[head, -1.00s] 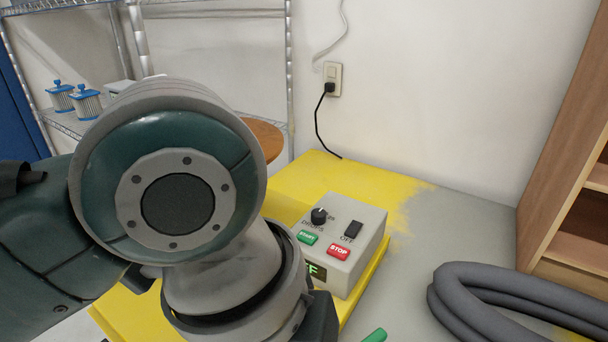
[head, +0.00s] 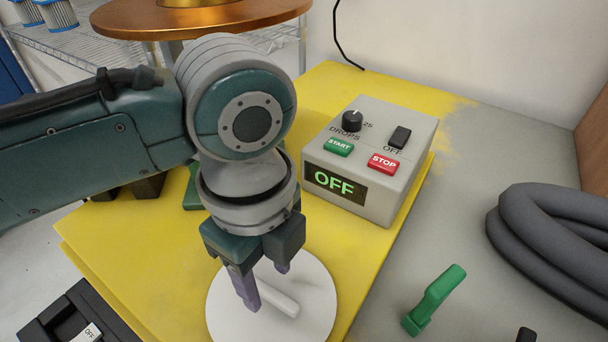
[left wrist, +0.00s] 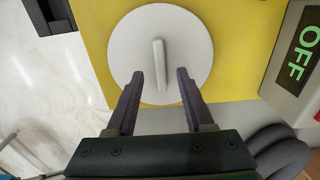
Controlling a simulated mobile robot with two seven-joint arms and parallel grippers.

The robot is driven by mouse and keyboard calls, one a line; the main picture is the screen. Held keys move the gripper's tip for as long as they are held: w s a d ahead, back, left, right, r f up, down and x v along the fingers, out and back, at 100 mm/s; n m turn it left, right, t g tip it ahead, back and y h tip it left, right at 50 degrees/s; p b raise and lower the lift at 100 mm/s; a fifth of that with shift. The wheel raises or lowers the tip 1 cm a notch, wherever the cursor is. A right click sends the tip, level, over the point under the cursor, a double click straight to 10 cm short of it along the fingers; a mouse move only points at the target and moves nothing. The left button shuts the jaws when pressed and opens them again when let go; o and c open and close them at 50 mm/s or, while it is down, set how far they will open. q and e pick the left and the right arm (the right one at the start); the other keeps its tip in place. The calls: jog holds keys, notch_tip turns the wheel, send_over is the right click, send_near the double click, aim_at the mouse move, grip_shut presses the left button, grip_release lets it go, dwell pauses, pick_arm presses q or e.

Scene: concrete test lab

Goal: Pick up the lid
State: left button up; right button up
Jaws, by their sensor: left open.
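The lid is a round white disc (head: 225,312) with a raised bar handle (head: 277,298) across its middle. It lies on the yellow surface, low in the head view. It also shows in the left wrist view (left wrist: 192,45), with its handle (left wrist: 160,62) upright in the picture. My left gripper (head: 262,285) is over the lid, fingers pointing down. In the left wrist view its fingers (left wrist: 157,82) are open and spread to either side of the handle's near end, with nothing between them gripped. I cannot tell the exact height of the fingertips above the lid. My right gripper is not in view.
A grey control box (head: 372,165) showing OFF stands behind and right of the lid. A green-handled item (head: 432,300) and a coiled grey hose (head: 545,245) lie to the right. A round brown-topped stand (head: 200,18) is at the back left. A black item (head: 75,320) is at lower left.

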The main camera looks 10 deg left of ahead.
aim_at(271, 296)
pick_arm(q)
notch_tip(271, 296, down, 3)
jog(key=shift+r, duration=0.1)
grip_shut()
dwell(0.4)
